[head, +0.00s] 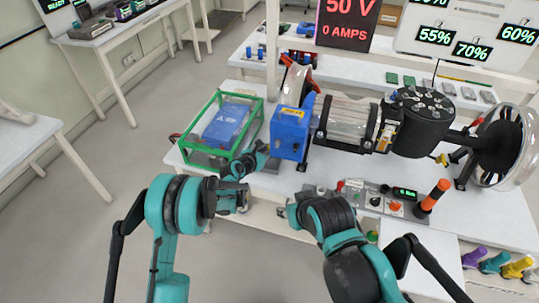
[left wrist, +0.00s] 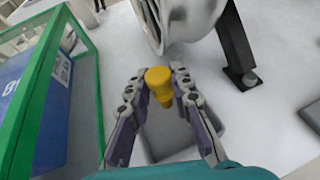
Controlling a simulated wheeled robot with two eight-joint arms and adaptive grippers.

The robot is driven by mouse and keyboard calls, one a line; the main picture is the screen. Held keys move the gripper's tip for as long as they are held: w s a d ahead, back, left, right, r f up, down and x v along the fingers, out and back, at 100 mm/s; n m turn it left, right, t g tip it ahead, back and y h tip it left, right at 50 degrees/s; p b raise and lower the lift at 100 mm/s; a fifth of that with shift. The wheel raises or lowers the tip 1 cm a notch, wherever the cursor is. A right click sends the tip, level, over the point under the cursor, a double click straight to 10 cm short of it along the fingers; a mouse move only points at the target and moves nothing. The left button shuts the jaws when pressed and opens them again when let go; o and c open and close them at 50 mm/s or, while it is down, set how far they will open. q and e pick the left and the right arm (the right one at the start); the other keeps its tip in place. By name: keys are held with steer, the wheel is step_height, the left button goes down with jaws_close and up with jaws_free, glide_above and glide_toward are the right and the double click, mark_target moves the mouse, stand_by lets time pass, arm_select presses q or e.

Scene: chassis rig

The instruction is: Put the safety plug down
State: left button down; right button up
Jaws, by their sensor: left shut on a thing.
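The safety plug, a yellow knob-like piece (left wrist: 159,84), is between the fingertips of my left gripper (left wrist: 160,90) in the left wrist view. The fingers are shut on it from both sides. A grey pad (left wrist: 165,140) lies on the white table below the plug; I cannot tell whether they touch. In the head view my left gripper (head: 258,156) is at the table's front edge, just right of the green-framed box; the plug cannot be made out there. My right gripper (head: 284,209) is low in front of the table, and its fingers are not clear.
The green-framed box (head: 184,147) holds a blue block (head: 226,122). A blue unit (head: 290,130) and a clear-cased motor (head: 345,120) stand to the right. A control panel (head: 375,203) with an orange-and-black post (head: 434,195) is at the front. Floor on the left is free.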

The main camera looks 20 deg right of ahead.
arm_select(q)
step_height(320, 180, down, 3)
steer(key=shift+r+b, duration=0.2)
steer(key=shift+b, duration=0.15)
steer(key=shift+r, duration=0.1)
arm_select(e)
steer(key=shift+f, duration=0.6)
arm_select(q)
steer(key=shift+f, duration=0.2)
steer(key=c, duration=1.3)
jaws_free()
steer(key=shift+c, duration=0.2)
arm_select(e)
steer(key=shift+f, duration=0.15)
arm_select(q)
steer(key=shift+r, duration=0.1)
